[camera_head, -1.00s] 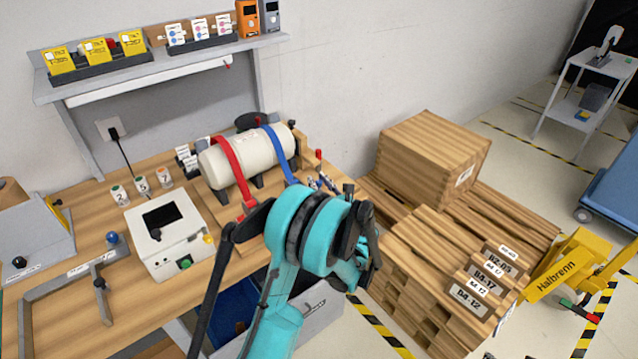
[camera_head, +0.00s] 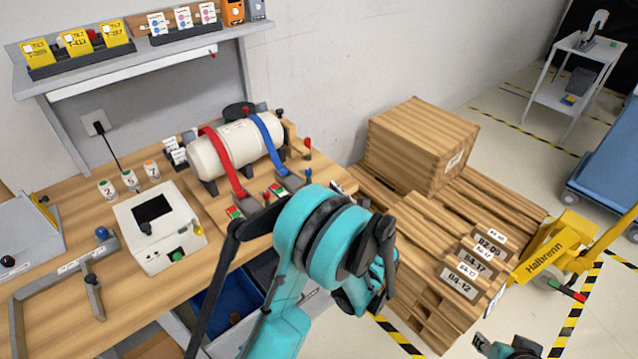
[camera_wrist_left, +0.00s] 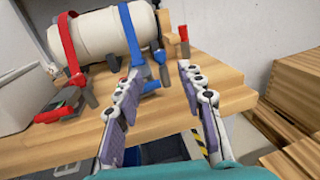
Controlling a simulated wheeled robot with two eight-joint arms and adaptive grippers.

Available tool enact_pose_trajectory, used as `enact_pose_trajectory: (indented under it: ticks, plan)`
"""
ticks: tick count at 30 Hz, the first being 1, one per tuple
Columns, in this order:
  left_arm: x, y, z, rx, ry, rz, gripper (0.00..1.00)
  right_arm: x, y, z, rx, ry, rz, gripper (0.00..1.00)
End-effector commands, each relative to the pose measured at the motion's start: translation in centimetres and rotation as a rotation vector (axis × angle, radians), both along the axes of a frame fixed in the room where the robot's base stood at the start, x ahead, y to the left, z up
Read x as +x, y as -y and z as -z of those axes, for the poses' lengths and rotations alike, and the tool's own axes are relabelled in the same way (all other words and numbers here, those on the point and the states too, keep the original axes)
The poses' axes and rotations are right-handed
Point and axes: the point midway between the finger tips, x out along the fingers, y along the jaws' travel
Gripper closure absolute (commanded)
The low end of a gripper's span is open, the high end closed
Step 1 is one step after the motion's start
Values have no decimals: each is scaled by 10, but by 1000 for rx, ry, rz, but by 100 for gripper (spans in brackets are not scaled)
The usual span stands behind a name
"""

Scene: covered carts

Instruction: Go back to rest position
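My left gripper shows in the left wrist view (camera_wrist_left: 160,72). Its two purple-padded fingers are apart with nothing between them. It points toward the workbench (camera_wrist_left: 225,88), where a cream tank (camera_wrist_left: 92,40) lies under a red strap (camera_wrist_left: 66,44) and a blue strap (camera_wrist_left: 132,36). In the head view my teal left arm rises in front of the bench and hides part of its front edge; I cannot make out its fingers there.
In the head view, the bench carries a white box device (camera_head: 160,228) and a grey bracket (camera_head: 55,272). A wooden crate (camera_head: 415,145) and pallets (camera_head: 440,235) stand right of the bench. A yellow pallet jack (camera_head: 548,250) stands farther right.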

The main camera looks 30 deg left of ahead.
Motion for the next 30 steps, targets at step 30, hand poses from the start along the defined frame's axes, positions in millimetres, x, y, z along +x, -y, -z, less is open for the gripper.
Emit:
enact_pose_trajectory:
  ticks: [30]
  plan:
    - [37, 73, -156, 701, -299, 417, 61, 0, 0, 0, 0, 0, 0, 60]
